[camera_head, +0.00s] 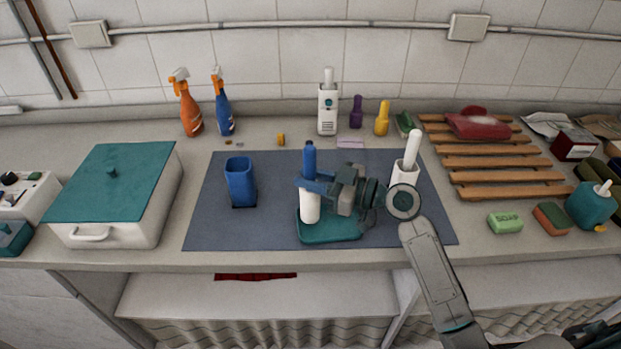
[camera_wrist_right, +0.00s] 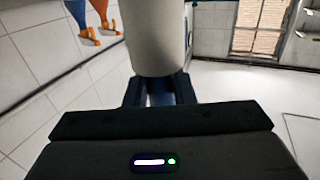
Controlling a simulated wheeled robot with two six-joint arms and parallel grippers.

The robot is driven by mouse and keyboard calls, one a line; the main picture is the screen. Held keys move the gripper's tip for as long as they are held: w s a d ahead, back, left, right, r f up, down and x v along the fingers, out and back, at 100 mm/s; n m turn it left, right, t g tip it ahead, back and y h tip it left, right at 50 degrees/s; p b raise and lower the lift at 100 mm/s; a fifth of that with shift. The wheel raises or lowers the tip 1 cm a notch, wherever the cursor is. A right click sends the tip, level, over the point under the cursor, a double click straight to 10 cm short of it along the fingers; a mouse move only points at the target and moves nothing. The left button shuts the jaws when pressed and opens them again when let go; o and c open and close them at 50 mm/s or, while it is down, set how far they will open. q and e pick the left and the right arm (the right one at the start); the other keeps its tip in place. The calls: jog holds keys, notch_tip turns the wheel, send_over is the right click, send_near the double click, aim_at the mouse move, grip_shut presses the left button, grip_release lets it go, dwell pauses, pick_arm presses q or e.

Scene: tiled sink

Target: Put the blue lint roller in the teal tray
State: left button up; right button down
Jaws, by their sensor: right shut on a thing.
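The blue lint roller (camera_head: 310,207) is upright, with its blue handle at the top and its white roll at the bottom. My right gripper (camera_head: 314,184) comes in from the right and is shut on it around the middle. The white roll also shows large in the right wrist view (camera_wrist_right: 157,40), between the fingers (camera_wrist_right: 160,92). The teal tray (camera_head: 343,231) lies on the grey-blue mat. The roll's lower end is over the tray's left part; I cannot tell whether it touches the tray floor. My left gripper is not in view.
A blue cup (camera_head: 240,182) stands left of the tray on the mat (camera_head: 215,225). A white holder with a white-handled brush (camera_head: 405,170) stands close behind my right wrist. A teal-lidded box (camera_head: 115,185) is at the left, a wooden rack (camera_head: 500,175) at the right. The mat's front left is clear.

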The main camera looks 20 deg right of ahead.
jog(key=shift+f, duration=0.8)
jog(key=shift+f, duration=0.15)
jog(key=c, duration=1.2)
grip_release()
jog(key=shift+c, duration=0.2)
